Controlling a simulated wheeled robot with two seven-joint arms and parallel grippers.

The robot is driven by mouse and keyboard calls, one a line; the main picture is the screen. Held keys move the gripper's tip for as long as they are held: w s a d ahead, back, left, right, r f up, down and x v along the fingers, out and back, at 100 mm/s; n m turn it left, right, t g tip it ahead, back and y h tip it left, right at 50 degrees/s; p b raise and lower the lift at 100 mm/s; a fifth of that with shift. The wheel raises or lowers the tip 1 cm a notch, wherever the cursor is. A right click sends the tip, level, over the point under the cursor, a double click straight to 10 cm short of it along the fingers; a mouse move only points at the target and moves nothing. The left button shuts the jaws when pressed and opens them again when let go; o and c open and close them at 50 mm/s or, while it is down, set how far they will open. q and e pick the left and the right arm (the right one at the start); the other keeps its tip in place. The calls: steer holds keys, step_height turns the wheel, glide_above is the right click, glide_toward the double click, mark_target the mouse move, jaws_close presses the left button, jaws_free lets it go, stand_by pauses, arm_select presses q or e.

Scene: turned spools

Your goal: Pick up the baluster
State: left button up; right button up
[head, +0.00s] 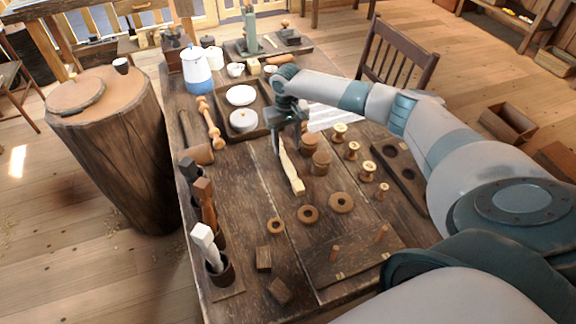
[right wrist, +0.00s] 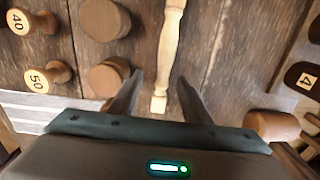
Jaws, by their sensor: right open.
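The baluster (head: 291,172) is a pale, slim turned piece of wood with a square end, lying lengthwise on the dark workbench. My right gripper (head: 288,140) is at its far end. In the right wrist view the baluster (right wrist: 169,45) runs down from the top edge, and its square end shows between the open fingers (right wrist: 159,82). Wood shows on both sides of it, so the fingers do not grip it. I cannot tell how high the fingertips are above the bench. My left gripper is not in view.
Brown wooden cylinders (head: 320,163) and several numbered spools (head: 368,171) stand right of the baluster. Wooden rings (head: 308,214) lie nearer. A mallet (head: 196,148) and another turned piece (head: 210,124) lie left. A tray (head: 263,129) with white dishes is behind.

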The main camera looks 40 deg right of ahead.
mark_target(284, 155)
steer(key=shift+w+a+f+p, duration=0.1)
steer(key=shift+a+f+p, duration=0.1)
steer(key=shift+f+p, duration=0.3)
step_height(284, 155, down, 3)
steer(key=shift+w+a+f+p, duration=0.1)
steer(key=shift+w+a+p, duration=0.05)
steer(key=shift+p, duration=0.25)
steer(key=shift+f, duration=0.5)
jaws_close()
